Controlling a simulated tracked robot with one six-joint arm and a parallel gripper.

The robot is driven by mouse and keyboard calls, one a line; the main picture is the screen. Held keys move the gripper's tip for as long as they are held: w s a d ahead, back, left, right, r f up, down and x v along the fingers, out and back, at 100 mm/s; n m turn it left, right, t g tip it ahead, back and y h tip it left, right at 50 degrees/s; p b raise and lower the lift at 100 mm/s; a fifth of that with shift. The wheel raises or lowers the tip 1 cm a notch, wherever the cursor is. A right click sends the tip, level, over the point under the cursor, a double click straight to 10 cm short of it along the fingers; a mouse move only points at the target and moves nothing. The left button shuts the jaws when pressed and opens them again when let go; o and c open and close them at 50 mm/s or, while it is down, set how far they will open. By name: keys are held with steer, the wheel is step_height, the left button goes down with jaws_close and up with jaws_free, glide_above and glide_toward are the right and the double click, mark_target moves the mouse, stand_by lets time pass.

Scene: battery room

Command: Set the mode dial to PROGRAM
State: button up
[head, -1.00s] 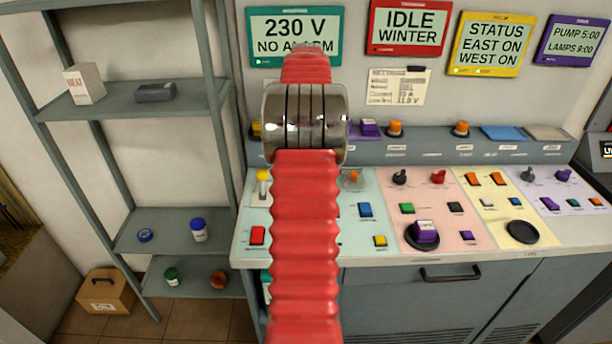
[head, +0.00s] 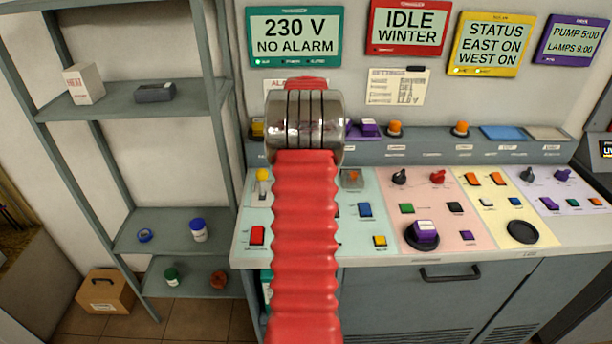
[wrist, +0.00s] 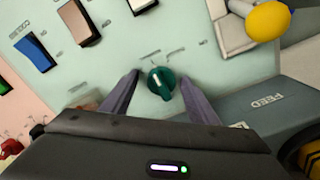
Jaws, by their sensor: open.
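In the wrist view a green dial (wrist: 161,82) with a raised grip bar sits on the pale teal panel (wrist: 185,22). Small marks lie around it, too small to read. My gripper (wrist: 160,76) is open, with one finger on each side of the dial. I cannot tell whether either finger touches it. In the head view my red arm hides this dial and the gripper. No dial shows a readable PROGRAM mark. The red display (head: 408,27) reads IDLE WINTER.
A lever with a yellow knob (wrist: 269,20) stands close to the dial. A black dial (head: 399,177) and a red dial (head: 438,177) are on the pink panel. Grey shelves (head: 135,100) stand left.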

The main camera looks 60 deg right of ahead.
steer(key=c, duration=1)
steer(key=shift+a, duration=0.25)
steer(key=shift+c, duration=0.2)
steer(key=shift+s+d, duration=0.1)
steer(key=shift+d, duration=0.15)
steer(key=shift+s+f+n, duration=0.1)
steer(key=shift+s+n, duration=0.05)
steer(key=shift+n, duration=0.75)
steer(key=o, duration=0.8)
steer(key=shift+o, duration=1.2)
steer(key=shift+w, duration=0.2)
